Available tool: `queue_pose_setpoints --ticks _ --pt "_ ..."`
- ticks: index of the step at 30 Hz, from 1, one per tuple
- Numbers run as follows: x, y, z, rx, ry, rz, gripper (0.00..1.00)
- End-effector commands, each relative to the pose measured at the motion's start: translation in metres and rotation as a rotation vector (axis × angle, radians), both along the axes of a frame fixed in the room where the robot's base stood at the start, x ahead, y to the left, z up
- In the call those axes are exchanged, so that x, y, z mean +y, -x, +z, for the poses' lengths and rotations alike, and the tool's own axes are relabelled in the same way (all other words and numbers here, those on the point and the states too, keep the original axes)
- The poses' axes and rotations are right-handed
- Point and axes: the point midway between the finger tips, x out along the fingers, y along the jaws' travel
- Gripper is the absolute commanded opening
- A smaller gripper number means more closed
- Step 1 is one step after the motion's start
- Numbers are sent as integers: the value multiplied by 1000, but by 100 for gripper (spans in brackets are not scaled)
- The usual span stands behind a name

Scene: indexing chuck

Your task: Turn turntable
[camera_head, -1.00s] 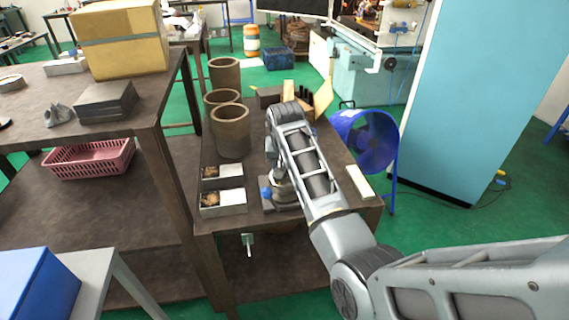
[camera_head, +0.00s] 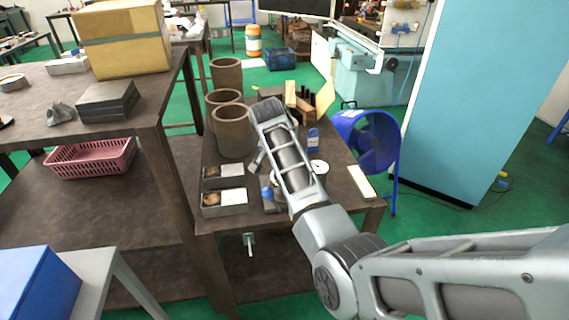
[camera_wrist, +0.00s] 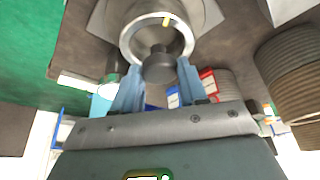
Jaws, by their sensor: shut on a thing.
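The turntable shows in the wrist view as a round metal chuck (camera_wrist: 132,42) with a pale rim and a yellow mark. A dark round knob (camera_wrist: 159,66) stands out from it toward the camera. My gripper (camera_wrist: 159,72) has its two blue fingers on either side of the knob, shut on it. In the head view my arm covers most of the turntable; a small blue part and some of its dark base (camera_head: 270,207) show at the arm's left. My gripper is hidden there behind my arm.
Brown cylinders (camera_head: 233,133) stand at the table's left, with small parts trays (camera_head: 225,205) in front. A small blue object (camera_head: 313,139) and a pale round piece (camera_head: 320,168) lie right of my arm. A blue fan (camera_head: 370,140) stands beyond the right edge.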

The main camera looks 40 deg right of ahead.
Motion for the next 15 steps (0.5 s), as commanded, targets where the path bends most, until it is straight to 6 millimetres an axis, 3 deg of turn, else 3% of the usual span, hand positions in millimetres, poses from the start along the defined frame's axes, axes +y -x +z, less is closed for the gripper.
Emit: queue_pose_setpoints --ticks 9,10,15 --pt "0 0 0 2 -1 1 12" --pt "1 0 0 1 -1 1 44" --pt "0 0 0 1 -1 1 60"
